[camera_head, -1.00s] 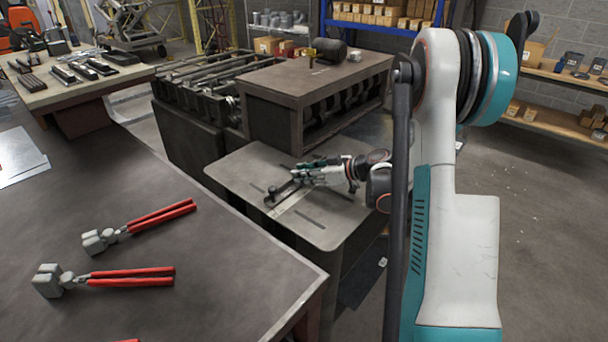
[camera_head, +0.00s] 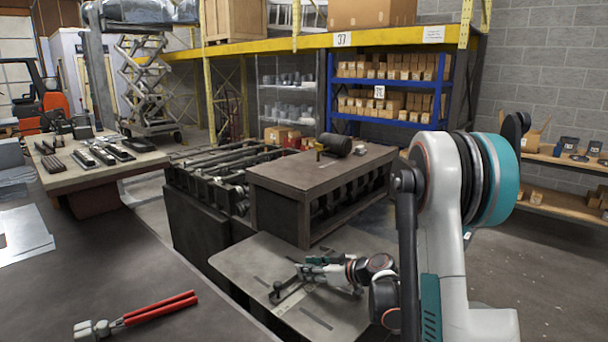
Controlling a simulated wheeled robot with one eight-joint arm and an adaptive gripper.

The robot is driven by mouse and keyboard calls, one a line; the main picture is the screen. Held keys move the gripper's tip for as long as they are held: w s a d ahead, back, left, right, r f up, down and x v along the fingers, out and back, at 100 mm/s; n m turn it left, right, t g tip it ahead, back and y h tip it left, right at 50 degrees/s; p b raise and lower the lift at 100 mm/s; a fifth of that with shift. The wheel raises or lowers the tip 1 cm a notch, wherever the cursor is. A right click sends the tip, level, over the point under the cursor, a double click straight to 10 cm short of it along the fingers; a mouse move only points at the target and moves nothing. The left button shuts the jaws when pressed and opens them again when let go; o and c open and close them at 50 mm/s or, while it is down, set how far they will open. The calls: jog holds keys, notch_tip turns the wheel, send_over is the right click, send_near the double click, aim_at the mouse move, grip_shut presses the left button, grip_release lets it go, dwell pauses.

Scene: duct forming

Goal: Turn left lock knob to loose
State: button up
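The grey slotted machine table (camera_head: 240,263) stands at lower centre in the head view. A dark bar with a small upright knob-like end (camera_head: 277,291) lies on it, close to a pale ruled strip. I cannot tell for certain whether this end is the left lock knob. My gripper (camera_head: 301,274) is low over the table, beside the dark bar, with its fingers pointing left. The fingers are too small in the picture to show whether they are open or shut, or touch anything. My arm's wrist hides the right part of the table.
A dark cabinet-like machine (camera_head: 277,206) stands directly behind the table, with a roller machine (camera_head: 205,185) to its left. A workbench (camera_head: 140,262) with red-handled pliers (camera_head: 160,308) fills the lower left. Shelving stands at the back. Open floor lies at right.

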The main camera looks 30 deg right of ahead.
jog(key=shift+s+r+m+h, duration=0.1)
jog(key=shift+s+m+h, duration=0.1)
jog(key=shift+m+h, duration=0.1)
jog(key=p+v, duration=0.3)
jog(key=v, duration=1)
jog(key=shift+s+d+p, duration=0.15)
jog(key=shift+s+p, duration=0.05)
jog(key=shift+p, duration=0.2)
jog(key=w+a+r+t+h, duration=0.1)
jog(key=w+a+r+t, duration=0.1)
jog(key=r, duration=0.7)
jog(key=w+a+r+m+t+h+b, duration=0.1)
jog(key=w+a+r+t, duration=0.2)
jog(key=r, duration=0.6)
jog(key=w+a+r+m+t+h+b, duration=0.1)
jog(key=w+a+r+t+h, duration=0.1)
jog(key=w+r, duration=0.3)
jog(key=shift+a+r+t, duration=0.3)
jog(key=shift+r+t, duration=0.2)
jog(key=shift+r, duration=1.4)
jog(key=shift+d+m+h, duration=0.1)
jog(key=shift+m+h, duration=0.2)
